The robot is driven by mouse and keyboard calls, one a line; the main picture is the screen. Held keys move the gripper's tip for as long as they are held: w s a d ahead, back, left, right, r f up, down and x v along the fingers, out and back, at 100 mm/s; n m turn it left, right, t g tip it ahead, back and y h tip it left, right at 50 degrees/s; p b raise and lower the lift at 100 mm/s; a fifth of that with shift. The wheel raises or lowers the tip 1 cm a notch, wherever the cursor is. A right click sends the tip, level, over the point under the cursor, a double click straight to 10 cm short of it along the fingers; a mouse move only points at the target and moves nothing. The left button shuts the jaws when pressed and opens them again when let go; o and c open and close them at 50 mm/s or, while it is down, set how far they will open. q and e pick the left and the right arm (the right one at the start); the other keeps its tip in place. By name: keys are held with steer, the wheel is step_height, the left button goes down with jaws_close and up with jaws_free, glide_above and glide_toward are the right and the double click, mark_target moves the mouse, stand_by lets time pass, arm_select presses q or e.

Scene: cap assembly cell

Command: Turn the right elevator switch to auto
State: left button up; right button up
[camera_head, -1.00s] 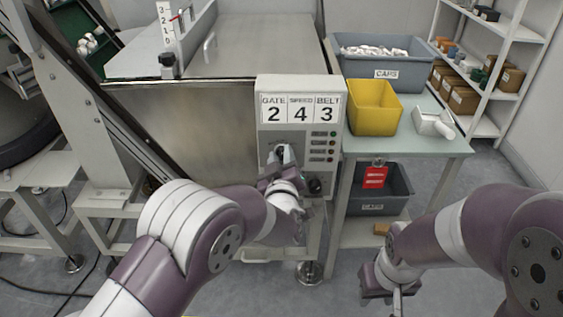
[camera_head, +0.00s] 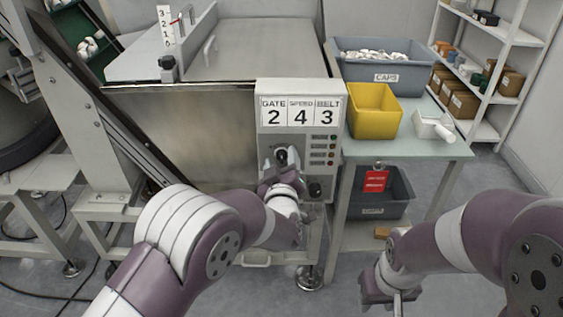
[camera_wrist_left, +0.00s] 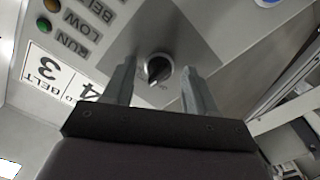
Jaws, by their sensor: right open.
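A grey control box (camera_head: 267,93) carries signs reading GATE 2, SPEED 4 and BELT 3. A dark round knob (camera_head: 281,154) sits on its front, below the signs. My left gripper (camera_head: 280,158) is at this knob. In the left wrist view the black knob (camera_wrist_left: 158,69) lies between the two spread fingers of my left gripper (camera_wrist_left: 158,85), with a gap on each side. A second dark knob (camera_head: 316,188) is lower right on the box. I cannot read any auto marking. My right gripper (camera_head: 392,294) is open, low in front of the table, away from the box.
Right of the box, a green-topped table (camera_head: 425,150) holds a grey caps bin (camera_head: 420,77), a yellow bin (camera_head: 374,112) and a small white tray with a scoop (camera_head: 434,126). Another grey bin (camera_head: 398,190) is below. Indicator lamps (camera_head: 332,145) line the panel's right side.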

arm_select(q)
steer(key=s+p, duration=0.2)
steer(key=s, duration=1)
steer(key=shift+s, duration=0.35)
